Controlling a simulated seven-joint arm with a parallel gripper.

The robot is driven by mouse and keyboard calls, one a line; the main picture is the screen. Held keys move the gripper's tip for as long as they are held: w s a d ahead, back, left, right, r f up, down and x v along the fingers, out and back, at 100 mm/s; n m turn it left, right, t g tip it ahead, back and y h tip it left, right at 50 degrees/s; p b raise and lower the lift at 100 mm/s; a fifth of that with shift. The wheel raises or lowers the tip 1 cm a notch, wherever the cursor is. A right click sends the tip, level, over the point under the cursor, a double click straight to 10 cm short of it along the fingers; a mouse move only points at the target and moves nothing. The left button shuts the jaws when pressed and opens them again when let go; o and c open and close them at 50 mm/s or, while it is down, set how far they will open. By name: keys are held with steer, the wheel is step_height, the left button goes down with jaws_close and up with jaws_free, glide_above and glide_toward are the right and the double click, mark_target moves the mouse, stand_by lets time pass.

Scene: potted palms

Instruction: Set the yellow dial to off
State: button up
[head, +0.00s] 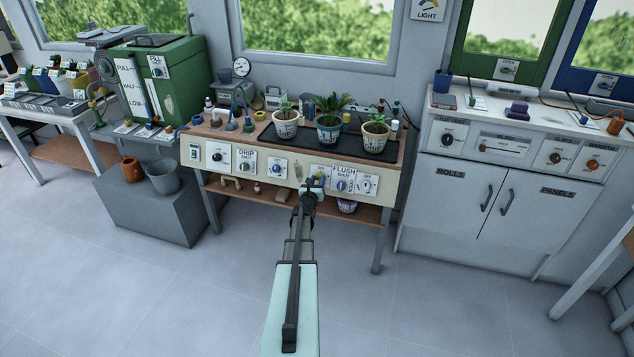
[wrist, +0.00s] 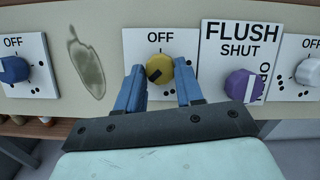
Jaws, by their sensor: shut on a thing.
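The yellow dial (wrist: 161,67) sits on a white plate marked OFF at the top, in the middle of the wrist view. Its dark pointer mark slants to the lower left, away from the OFF word above it. My gripper (wrist: 160,66) has its two blue fingers on the left and right sides of the dial, shut on it. In the head view my gripper (head: 313,186) reaches the front panel of the plant bench and hides most of the yellow dial.
Left of it is a blue dial (wrist: 14,69); right are a purple dial (wrist: 241,86) under FLUSH SHUT and a white dial (wrist: 309,72). Potted palms (head: 329,127) stand on the black tray (head: 305,144) above. A grey bucket (head: 164,176) is at left; the floor in front is clear.

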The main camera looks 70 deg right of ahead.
steer(key=n+t, duration=0.1)
steer(key=n, duration=0.4)
steer(key=shift+s+r+t, duration=0.1)
steer(key=shift+s+t, duration=0.1)
steer(key=shift+t, duration=0.2)
steer(key=n+t, duration=0.1)
steer(key=n, duration=0.1)
steer(key=n+t+y, duration=0.1)
steer(key=n, duration=0.2)
steer(key=shift+s+r+y, duration=0.1)
steer(key=shift+s+y, duration=0.05)
steer(key=shift+y, duration=0.15)
steer(key=n+t+y, duration=0.1)
steer(key=n, duration=0.4)
steer(key=shift+d+r+n, duration=0.1)
steer(key=shift+r+n, duration=0.05)
steer(key=shift+n, duration=0.25)
steer(key=shift+n+y, duration=0.7)
steer(key=shift+n, duration=0.6)
steer(key=shift+n+y, duration=0.3)
steer(key=shift+n, duration=0.6)
steer(key=o, duration=1)
steer(key=shift+o, duration=0.2)
steer(key=shift+s+r, duration=0.1)
